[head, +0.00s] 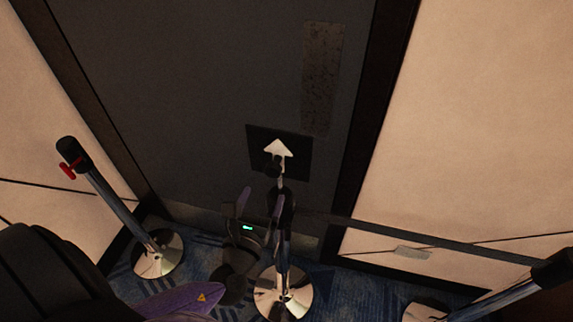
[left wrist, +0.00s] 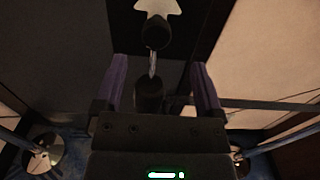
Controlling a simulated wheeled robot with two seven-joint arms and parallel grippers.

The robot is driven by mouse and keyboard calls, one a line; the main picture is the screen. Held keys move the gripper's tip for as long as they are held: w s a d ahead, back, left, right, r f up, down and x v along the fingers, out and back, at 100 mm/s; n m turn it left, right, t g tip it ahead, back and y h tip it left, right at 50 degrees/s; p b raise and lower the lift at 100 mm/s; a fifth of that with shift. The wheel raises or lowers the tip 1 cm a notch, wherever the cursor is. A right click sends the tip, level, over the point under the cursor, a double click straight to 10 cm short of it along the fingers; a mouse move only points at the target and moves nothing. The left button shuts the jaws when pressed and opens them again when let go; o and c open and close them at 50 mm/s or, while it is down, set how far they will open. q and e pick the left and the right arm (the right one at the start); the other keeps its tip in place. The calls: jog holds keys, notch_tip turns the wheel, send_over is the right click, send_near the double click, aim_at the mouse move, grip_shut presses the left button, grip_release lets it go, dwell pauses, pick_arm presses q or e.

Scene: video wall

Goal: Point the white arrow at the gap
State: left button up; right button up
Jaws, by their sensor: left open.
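The white arrow (head: 278,149) is on a black sign plate (head: 300,163) on top of the middle post (head: 284,250). It points up in the head view; its lower part shows at the top of the left wrist view (left wrist: 158,7). My left gripper (head: 260,202) is open, below the sign and beside the post's top. In the left wrist view its two purple fingers (left wrist: 161,82) stand apart, with a thin bright stem (left wrist: 152,62) and the dark post top (left wrist: 149,95) seen between them. I cannot tell contact. My right gripper is out of view.
A left post (head: 118,208) with a black head and red clip stands apart, with no belt seen between it and the middle post. A dark belt (head: 440,242) runs from the middle post to a right post (head: 495,297). A dark door (head: 200,90) is behind.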

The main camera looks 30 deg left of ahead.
aim_at(271, 173)
pick_arm(q)
jog(key=x, duration=0.9)
jog(key=shift+a+f, duration=0.15)
jog(key=shift+a, duration=0.1)
jog(key=shift+c, duration=0.2)
